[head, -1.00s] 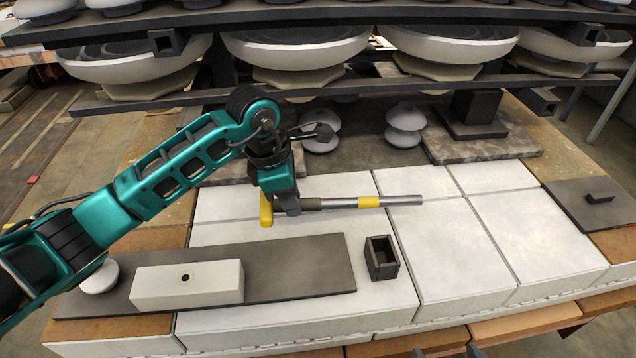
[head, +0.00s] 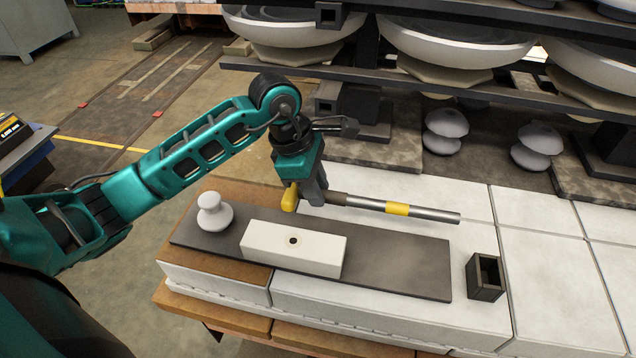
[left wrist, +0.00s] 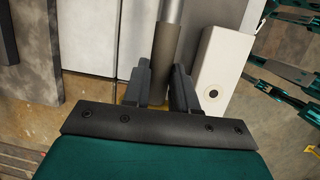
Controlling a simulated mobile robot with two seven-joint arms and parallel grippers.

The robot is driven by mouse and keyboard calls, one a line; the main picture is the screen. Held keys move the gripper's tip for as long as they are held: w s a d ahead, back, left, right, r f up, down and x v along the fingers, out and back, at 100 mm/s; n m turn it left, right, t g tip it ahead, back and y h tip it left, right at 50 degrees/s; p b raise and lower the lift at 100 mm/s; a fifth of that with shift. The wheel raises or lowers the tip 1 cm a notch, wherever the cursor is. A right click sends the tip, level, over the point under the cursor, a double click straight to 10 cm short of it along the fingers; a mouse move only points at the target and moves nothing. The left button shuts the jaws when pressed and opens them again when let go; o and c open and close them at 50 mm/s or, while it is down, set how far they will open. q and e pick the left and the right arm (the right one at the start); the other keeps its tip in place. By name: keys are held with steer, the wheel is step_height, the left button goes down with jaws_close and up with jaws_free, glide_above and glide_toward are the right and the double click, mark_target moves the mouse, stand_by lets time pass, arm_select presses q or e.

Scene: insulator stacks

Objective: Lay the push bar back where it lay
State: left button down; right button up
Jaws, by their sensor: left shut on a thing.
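The push bar (head: 432,214) is a grey metal tube with a yellow band, a dark grip and a yellow piece at its left end. In the head view it runs left to right behind a dark mat (head: 395,262). My left gripper (head: 313,196) is shut on the dark grip near the left end. In the left wrist view the bar (left wrist: 171,15) passes between the two fingers (left wrist: 161,77). I cannot tell whether the bar touches the surface below. My right gripper is not in view.
A white block (head: 310,252) with a hole and a white knobbed insulator (head: 214,213) stand on the mat. A small dark open box (head: 485,277) stands right of it. Grey insulators (head: 446,130) and a rack (head: 480,84) are behind. Pale slabs (head: 520,208) to the right are bare.

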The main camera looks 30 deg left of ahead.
mark_target(321, 223)
arm_select(q)
step_height(321, 223, down, 3)
steer(key=shift+r+b, duration=0.2)
steer(key=shift+b, duration=0.6)
steer(key=shift+f+b, duration=0.5)
steer(key=shift+f, duration=0.25)
steer(key=shift+f+b, duration=0.5)
steer(key=shift+f, duration=0.3)
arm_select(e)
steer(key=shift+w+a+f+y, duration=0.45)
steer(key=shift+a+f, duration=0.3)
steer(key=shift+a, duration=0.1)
arm_select(q)
steer(key=shift+f+b, duration=0.5)
steer(key=shift+f, duration=0.1)
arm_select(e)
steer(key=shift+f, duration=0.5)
arm_select(q)
steer(key=c, duration=1.1)
jaws_free()
steer(key=o, duration=0.3)
